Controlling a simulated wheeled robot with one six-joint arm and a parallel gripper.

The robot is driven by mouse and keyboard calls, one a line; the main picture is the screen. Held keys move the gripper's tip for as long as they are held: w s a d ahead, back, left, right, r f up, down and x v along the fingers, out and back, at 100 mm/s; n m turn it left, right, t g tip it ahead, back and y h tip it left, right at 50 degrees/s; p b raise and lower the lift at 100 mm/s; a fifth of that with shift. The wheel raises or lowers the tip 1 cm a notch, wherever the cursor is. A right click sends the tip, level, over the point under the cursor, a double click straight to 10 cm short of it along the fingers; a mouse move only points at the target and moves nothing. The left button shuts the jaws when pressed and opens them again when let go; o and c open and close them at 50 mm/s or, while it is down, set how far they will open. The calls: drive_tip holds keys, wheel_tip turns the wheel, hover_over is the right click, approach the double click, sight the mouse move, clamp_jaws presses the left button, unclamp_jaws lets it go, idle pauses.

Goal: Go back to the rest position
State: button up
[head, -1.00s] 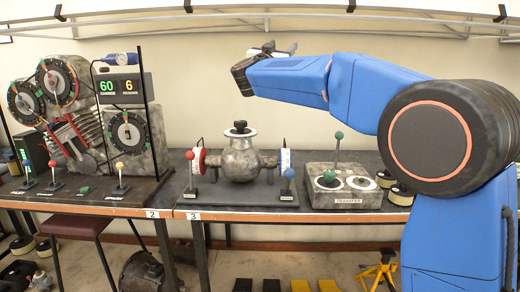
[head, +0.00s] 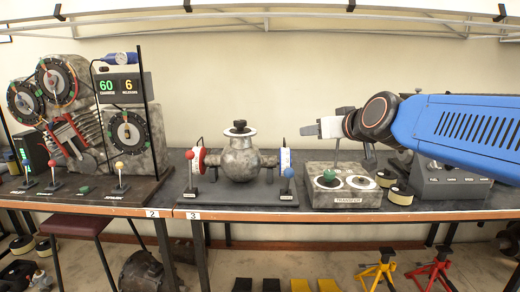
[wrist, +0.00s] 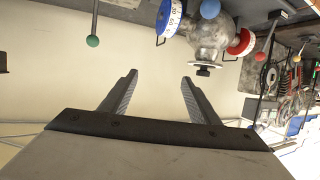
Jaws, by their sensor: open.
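My gripper (head: 312,130) is at the right of the head view, at the end of my blue arm, pointing left above the transfer box (head: 345,198). In the wrist view my gripper (wrist: 160,80) has its two dark fingers spread apart with nothing between them. The wrist picture is upside down. It shows the round metal vessel (wrist: 203,40) with its blue dial (wrist: 170,17) and red dial (wrist: 243,42) beyond the fingers. A green-knobbed lever (wrist: 93,41) shows at upper left there.
The workbench (head: 330,214) carries the metal vessel (head: 240,160) and the engine rig with a display (head: 120,87) at left. A grey control box (head: 445,182) is partly behind my arm. Yellow (head: 378,270) and red (head: 436,268) stands are on the floor.

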drive_tip(key=s+d+f+m+g+h, duration=0.1)
drive_tip(key=s+d+f+g, duration=0.2)
drive_tip(key=s+f, duration=0.6)
drive_tip(key=s+d+f+m+g+h, duration=0.1)
drive_tip(key=s+d+f+g, duration=0.2)
drive_tip(key=s+f, duration=0.6)
drive_tip(key=s+d+f+m+g+h, duration=0.1)
drive_tip(key=s+d+f+g+h, duration=0.1)
drive_tip(key=s+d+f, duration=0.4)
drive_tip(key=s+f, duration=0.4)
drive_tip(key=s, duration=0.2)
drive_tip(key=shift+s+d+g, duration=0.25)
drive_tip(key=shift+s+g, duration=0.1)
drive_tip(key=shift+g, duration=0.05)
